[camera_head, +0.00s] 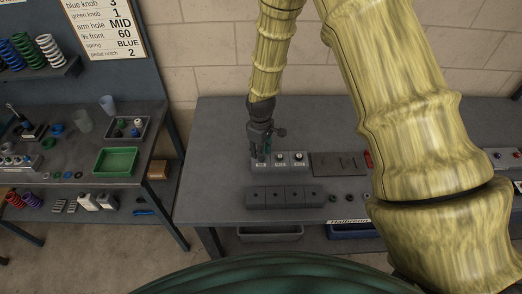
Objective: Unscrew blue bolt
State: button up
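My gripper (261,155) points down at the left end of a small grey block (280,167) on the middle table. The block carries a row of small fittings with white labels. The fingers hide the left fitting, and I cannot tell whether they touch it or are apart. The view is too small to show whether the fingers are open or shut. I cannot make out a blue bolt for certain. A small bluish fitting (497,155) shows on another block at the far right, but its kind is unclear.
A long dark block (286,197) lies in front of the grey block. A dark slotted plate (338,164) lies right of it. My arm covers the table's right part. A left bench holds a green tray (116,162). Table space (215,140) left of my gripper is clear.

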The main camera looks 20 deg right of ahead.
jog(key=m, duration=1)
jog(key=shift+f, duration=0.1)
jog(key=shift+f, duration=0.85)
grip_shut()
